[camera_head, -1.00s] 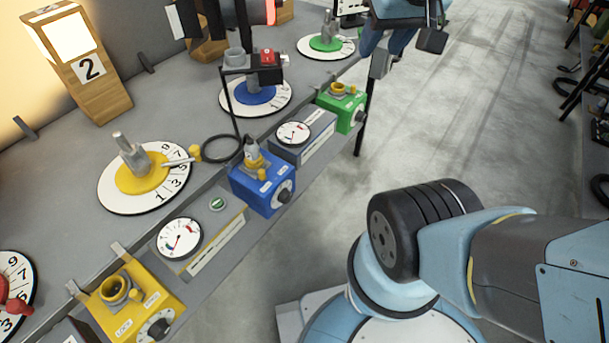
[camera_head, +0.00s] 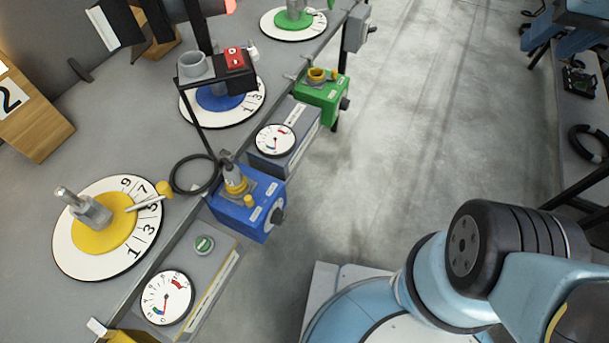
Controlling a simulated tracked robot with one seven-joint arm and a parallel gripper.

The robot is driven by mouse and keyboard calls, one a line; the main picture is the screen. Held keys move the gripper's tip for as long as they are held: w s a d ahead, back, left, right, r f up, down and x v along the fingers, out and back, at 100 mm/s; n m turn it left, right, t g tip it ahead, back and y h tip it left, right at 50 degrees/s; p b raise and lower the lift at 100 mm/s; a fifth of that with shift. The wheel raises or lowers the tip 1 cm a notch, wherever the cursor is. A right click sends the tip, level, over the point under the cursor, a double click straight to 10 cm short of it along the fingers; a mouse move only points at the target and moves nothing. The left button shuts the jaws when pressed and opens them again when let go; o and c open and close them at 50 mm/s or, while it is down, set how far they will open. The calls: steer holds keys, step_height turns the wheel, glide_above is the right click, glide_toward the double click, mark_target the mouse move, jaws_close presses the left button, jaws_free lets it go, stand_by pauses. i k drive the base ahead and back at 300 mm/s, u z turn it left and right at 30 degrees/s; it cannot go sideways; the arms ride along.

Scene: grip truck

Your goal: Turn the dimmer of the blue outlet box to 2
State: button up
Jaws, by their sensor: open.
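The blue outlet box (camera_head: 248,206) sits on the front rail of the grey bench, left of the picture's middle in the head view. Its dimmer is a dark round knob (camera_head: 278,215) on the right-hand face, seen almost edge-on. Its scale and setting cannot be read from here. A grey plug with a yellow collar (camera_head: 234,180) stands in the socket on top of the box. My gripper is outside the view; only links of my arm show at the lower right, apart from the box.
Gauges (camera_head: 275,139) flank the box along the rail, with a green outlet box (camera_head: 322,97) farther back. A black cable loop (camera_head: 194,175) lies behind the box. A yellow dial disc (camera_head: 104,234) is on the bench. The floor (camera_head: 420,130) to the right is clear.

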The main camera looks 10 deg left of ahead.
mark_target(278, 216)
steer(key=z, duration=0.9)
steer(key=k, duration=0.95)
steer(key=z, duration=0.6)
steer(key=i, duration=0.1)
steer(key=u, duration=2.85)
steer(key=k, duration=0.55)
steer(key=u, duration=0.6)
steer(key=i, duration=0.4)
steer(key=z, duration=0.15)
